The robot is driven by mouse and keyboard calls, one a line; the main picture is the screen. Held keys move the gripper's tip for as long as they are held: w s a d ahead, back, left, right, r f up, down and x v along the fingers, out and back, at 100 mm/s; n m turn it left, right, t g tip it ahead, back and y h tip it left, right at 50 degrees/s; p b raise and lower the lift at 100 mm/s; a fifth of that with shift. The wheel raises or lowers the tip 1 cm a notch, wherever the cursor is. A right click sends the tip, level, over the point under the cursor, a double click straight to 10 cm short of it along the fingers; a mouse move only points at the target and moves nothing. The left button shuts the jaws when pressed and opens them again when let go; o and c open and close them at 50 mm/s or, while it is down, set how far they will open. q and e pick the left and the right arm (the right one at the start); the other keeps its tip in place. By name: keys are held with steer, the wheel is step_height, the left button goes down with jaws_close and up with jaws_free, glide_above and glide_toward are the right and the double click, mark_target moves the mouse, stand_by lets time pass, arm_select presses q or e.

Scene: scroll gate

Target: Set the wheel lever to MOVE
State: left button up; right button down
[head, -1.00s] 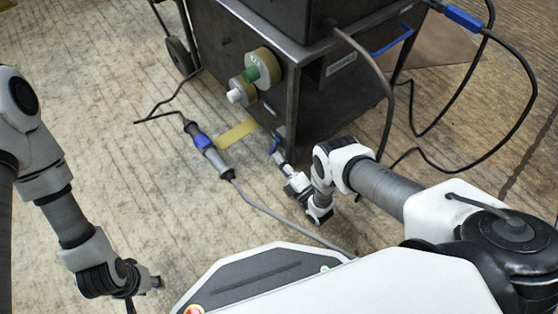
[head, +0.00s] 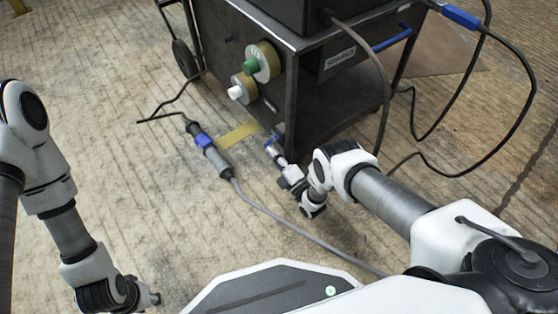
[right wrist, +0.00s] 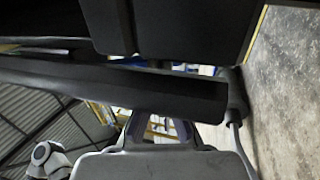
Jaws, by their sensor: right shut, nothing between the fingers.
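The dark metal cart (head: 300,110) stands at the upper middle of the head view. A small blue part (head: 271,142), possibly the wheel lever, shows at the cart's lower front corner; no MOVE marking is readable. My right gripper (head: 277,155) is at this corner, close to the blue part; whether they touch I cannot tell. It is shut with nothing held. In the right wrist view, a dark bar (right wrist: 120,90) crosses in front of my gripper and hides much of it. My left gripper (head: 152,299) hangs low at the left over the floor, its fingers too small to judge.
A grey cable with a blue connector (head: 203,141) lies on the floor left of my right gripper. A yellow floor strip (head: 238,134) is beside the cart. Black cables hang at the right.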

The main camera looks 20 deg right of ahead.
steer(key=v, duration=0.7)
steer(key=shift+s, duration=0.3)
arm_select(q)
steer(key=shift+r, duration=0.1)
